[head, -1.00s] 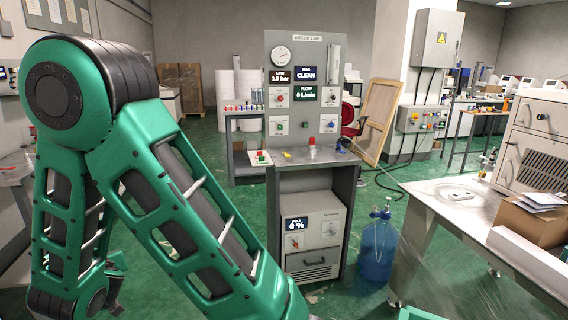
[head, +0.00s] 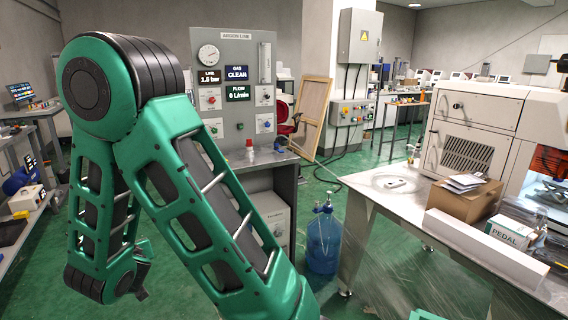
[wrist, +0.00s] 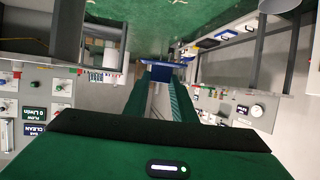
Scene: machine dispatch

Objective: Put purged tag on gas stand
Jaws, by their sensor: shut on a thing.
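The gas stand (head: 236,135) is a grey panel headed ARGON LINE, left of centre in the head view, partly hidden by my arm. Its displays read LINE 1.5 bar, GAS CLEAN and FLOW 0 L/min. The panel also shows upside down at the left of the wrist view (wrist: 30,100). My gripper (wrist: 162,72) is shut on a small blue flat piece (wrist: 165,62), apparently the tag; its writing cannot be read. In the wrist view the held piece is apart from the stand. The fingertips cannot be made out in the head view.
A red-topped item (head: 249,151) stands on the stand's ledge. A blue bottle (head: 323,240) is on the floor to its right. A metal table (head: 385,205) with a cardboard box (head: 463,200) fills the right. A bench (head: 30,205) is at the far left.

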